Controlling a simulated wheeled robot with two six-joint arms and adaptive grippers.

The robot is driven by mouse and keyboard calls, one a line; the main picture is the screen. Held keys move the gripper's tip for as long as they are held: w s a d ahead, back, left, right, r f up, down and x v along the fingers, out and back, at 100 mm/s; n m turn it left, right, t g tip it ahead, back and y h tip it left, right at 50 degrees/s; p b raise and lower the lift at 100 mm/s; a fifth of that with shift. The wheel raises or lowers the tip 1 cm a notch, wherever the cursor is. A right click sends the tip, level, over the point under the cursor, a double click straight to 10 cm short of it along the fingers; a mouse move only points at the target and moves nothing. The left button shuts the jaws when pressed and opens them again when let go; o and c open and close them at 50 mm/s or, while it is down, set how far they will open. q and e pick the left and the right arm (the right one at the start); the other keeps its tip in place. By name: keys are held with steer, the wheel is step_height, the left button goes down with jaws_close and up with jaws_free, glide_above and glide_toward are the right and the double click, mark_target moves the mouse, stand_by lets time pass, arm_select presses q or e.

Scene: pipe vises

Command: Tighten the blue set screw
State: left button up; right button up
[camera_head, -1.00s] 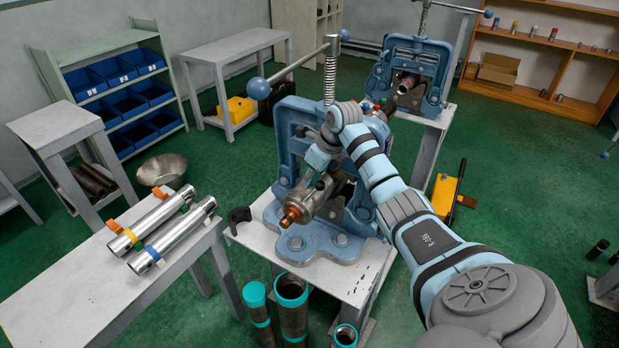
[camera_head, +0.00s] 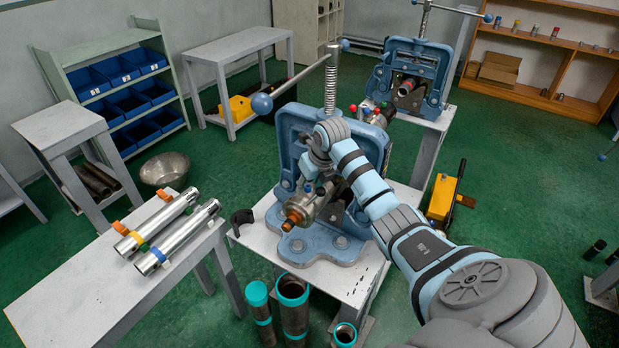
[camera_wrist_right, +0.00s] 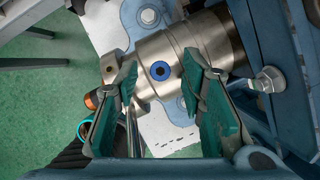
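The blue set screw (camera_wrist_right: 160,70) sits in the side of a silver cylindrical fitting (camera_wrist_right: 190,43) in the right wrist view, its dark socket facing the camera. My right gripper (camera_wrist_right: 160,72) is open, its two teal-padded fingers on either side of the screw, with a gap between them. A thin shiny rod (camera_wrist_right: 133,130) shows beside the left finger; I cannot tell whether it touches it. In the head view the right gripper (camera_head: 315,172) is over the fitting (camera_head: 302,208), which has an orange end and sits in the blue vise (camera_head: 295,125). The left gripper is out of view.
The vise handle's ball end (camera_head: 262,103) sticks out left. Silver tubes (camera_head: 178,235) lie on the left bench. Teal-rimmed pipes (camera_head: 293,305) stand before the vise table (camera_head: 350,285). A second vise (camera_head: 415,70) with several coloured knobs is behind.

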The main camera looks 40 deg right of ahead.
steer(key=v, duration=1.2)
